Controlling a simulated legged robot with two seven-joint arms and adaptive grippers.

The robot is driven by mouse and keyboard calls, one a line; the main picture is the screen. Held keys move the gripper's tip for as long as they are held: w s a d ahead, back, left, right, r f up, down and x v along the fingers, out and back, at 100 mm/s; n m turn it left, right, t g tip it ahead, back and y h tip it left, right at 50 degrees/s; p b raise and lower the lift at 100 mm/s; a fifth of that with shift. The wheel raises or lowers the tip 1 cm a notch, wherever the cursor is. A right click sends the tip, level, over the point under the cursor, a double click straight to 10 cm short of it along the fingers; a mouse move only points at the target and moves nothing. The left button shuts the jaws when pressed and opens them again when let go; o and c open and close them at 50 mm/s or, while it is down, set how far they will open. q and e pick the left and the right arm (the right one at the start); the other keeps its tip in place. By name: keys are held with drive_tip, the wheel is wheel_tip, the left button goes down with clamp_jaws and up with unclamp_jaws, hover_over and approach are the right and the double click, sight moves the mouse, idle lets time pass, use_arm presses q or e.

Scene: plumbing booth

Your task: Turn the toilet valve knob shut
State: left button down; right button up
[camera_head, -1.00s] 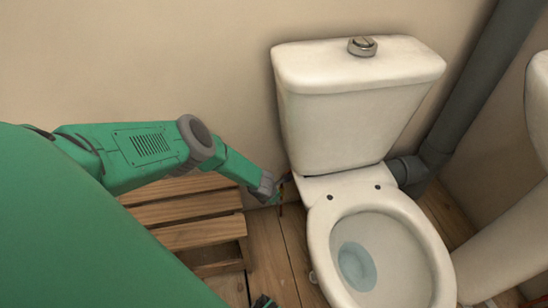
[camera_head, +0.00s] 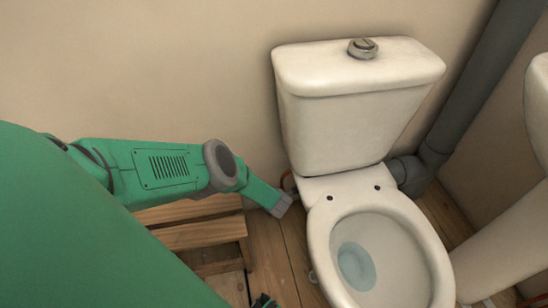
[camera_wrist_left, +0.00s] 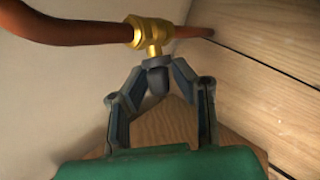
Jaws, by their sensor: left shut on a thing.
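The valve has a brass body (camera_wrist_left: 150,32) on a copper pipe, with a small dark grey knob (camera_wrist_left: 158,76) below it in the left wrist view. My left gripper (camera_wrist_left: 158,82) is shut on the knob, with one finger on each side of it. In the head view my left gripper (camera_head: 283,205) is low beside the left rear of the toilet (camera_head: 358,110), and the knob is hidden there. A small dark green and black part (camera_head: 264,301) at the bottom edge may be the tip of my right gripper; its jaws cannot be made out.
The copper pipe (camera_wrist_left: 75,30) runs along the wall. A slatted wooden stand (camera_head: 205,235) is below and behind my left arm. A grey drain pipe (camera_head: 465,100) rises at the right, near a white basin pedestal (camera_head: 510,235). Bare floorboards (camera_head: 275,250) show left of the bowl.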

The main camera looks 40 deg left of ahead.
use_arm(q)
drive_tip(key=shift+s+d+f+t+y+b, duration=0.1)
drive_tip(key=shift+s+f+t+y+b, duration=0.1)
drive_tip(key=shift+y+b, duration=0.35)
drive_tip(key=shift+s+f+t+y+b, duration=0.1)
drive_tip(key=shift+s+y+b, duration=0.05)
drive_tip(key=shift+y+b, duration=0.35)
drive_tip(key=shift+s+m, duration=0.1)
drive_tip(key=shift+m, duration=0.2)
drive_tip(key=c, duration=1.5)
unclamp_jaws()
drive_tip(key=shift+r, duration=0.1)
drive_tip(key=shift+w+r, duration=0.1)
drive_tip(key=shift+w, duration=0.1)
drive_tip(key=v, duration=0.7)
drive_tip(key=shift+s+d, duration=0.15)
